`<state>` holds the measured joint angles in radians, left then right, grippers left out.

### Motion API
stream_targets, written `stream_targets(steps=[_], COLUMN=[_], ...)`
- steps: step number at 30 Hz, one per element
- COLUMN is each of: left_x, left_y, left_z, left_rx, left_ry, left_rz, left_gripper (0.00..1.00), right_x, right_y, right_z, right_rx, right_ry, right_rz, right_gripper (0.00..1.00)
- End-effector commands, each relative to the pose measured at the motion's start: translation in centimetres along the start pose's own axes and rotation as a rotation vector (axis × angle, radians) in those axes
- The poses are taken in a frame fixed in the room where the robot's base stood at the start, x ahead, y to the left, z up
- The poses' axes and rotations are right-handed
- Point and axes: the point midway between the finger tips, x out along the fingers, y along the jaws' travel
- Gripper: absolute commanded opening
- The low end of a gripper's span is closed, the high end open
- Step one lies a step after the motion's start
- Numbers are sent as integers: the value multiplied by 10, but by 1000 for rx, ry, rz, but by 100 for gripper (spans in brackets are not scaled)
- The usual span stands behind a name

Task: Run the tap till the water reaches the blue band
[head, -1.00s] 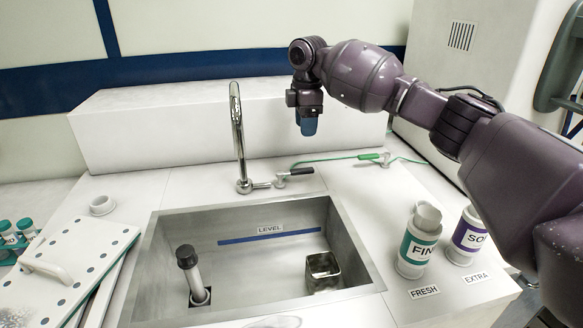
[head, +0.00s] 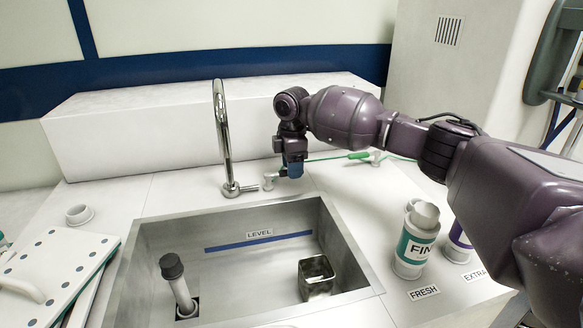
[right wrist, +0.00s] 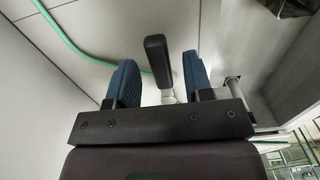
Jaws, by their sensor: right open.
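The tap (head: 223,140) is a tall chrome spout behind the sink, with a side valve (head: 268,183) to its right. The sink (head: 340,262) has a blue band (head: 260,243) on its back wall under a LEVEL label, and no water shows on the walls. A black-topped standpipe (head: 179,284) leans in the basin. My right gripper (head: 294,170) is low at the tap lever, which it partly hides. In the right wrist view the black lever (right wrist: 158,60) stands between the open blue fingers (right wrist: 160,85), with gaps on both sides. My left gripper is out of view.
A metal cup (head: 316,276) stands in the sink's right side. A canister (head: 414,240) stands at the FRESH label, with another (head: 459,244) at EXTRA. A green hose (head: 330,157) runs behind my gripper. A dotted white board (head: 60,265) lies at left.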

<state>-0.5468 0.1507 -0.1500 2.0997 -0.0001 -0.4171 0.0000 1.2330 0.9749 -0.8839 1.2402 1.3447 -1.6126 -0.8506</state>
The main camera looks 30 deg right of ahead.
Motion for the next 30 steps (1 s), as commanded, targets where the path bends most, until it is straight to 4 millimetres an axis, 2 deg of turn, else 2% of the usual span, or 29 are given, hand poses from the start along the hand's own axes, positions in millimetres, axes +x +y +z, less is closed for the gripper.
stream_targets(steps=[11,20,30], left_x=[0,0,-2], left_y=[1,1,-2], left_z=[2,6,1], left_rx=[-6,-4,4], left_ry=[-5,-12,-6], left_rz=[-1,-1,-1], left_gripper=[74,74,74], right_x=[4,4,2], right_y=[0,0,-1], right_z=[0,0,0], right_rx=[0,0,14], right_ry=[0,0,1], right_rz=[0,0,1], right_gripper=[45,0,0])
